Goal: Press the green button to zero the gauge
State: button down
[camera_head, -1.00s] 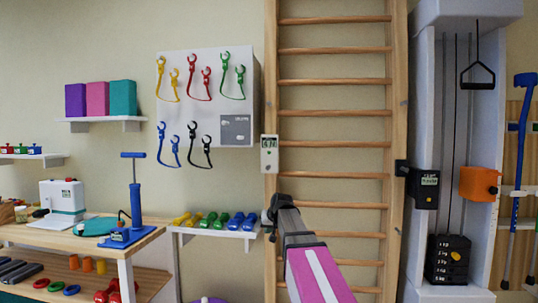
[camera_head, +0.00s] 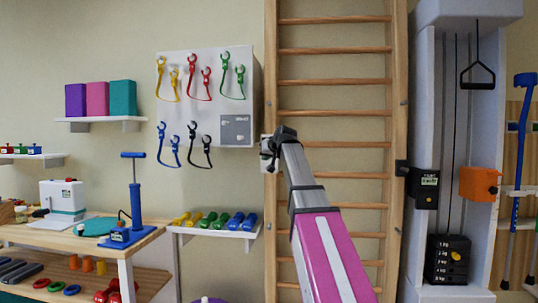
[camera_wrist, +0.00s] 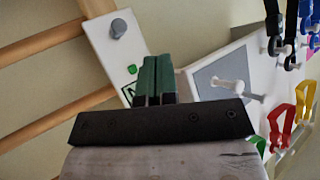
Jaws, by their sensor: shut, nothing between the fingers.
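The gauge is a white box on the left upright of the wall bars. In the head view my gripper (camera_head: 269,152) is in front of it and hides most of it. In the wrist view the white gauge (camera_wrist: 102,38) appears with a grey round knob (camera_wrist: 118,28) and a small green button (camera_wrist: 132,69). A dark-framed display with green marks lies below the button, partly hidden by my fingers. My gripper (camera_wrist: 158,60) is shut and empty, its green fingertips just right of the button. I cannot tell whether they touch the gauge.
A white board (camera_head: 205,70) with coloured looped bands on pegs stands close left of the gauge. Wooden rungs (camera_head: 333,113) lie right of it. A weight machine (camera_head: 423,130) stands further right.

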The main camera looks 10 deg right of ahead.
jog(key=shift+w, duration=0.15)
jog(key=shift+w+d, duration=0.45)
jog(key=shift+w, duration=0.9)
jog(key=shift+w+d, duration=0.5)
jog(key=shift+w, duration=0.9)
jog(key=shift+w+d, duration=0.45)
jog(key=shift+w, duration=0.9)
jog(key=shift+w, duration=0.1)
jog(key=shift+w+d, duration=0.15)
jog(key=shift+w, duration=0.1)
jog(key=shift+w+d, duration=0.1)
jog(key=shift+w, duration=0.35)
jog(key=shift+s, duration=0.1)
jog(key=shift+s+a, duration=0.25)
jog(key=shift+s, duration=0.5)
jog(key=shift+s+a, duration=0.25)
jog(key=shift+s, duration=0.55)
jog(key=shift+s+a, duration=0.25)
jog(key=shift+s, duration=0.5)
jog(key=shift+s+a, duration=0.25)
jog(key=shift+s, duration=0.55)
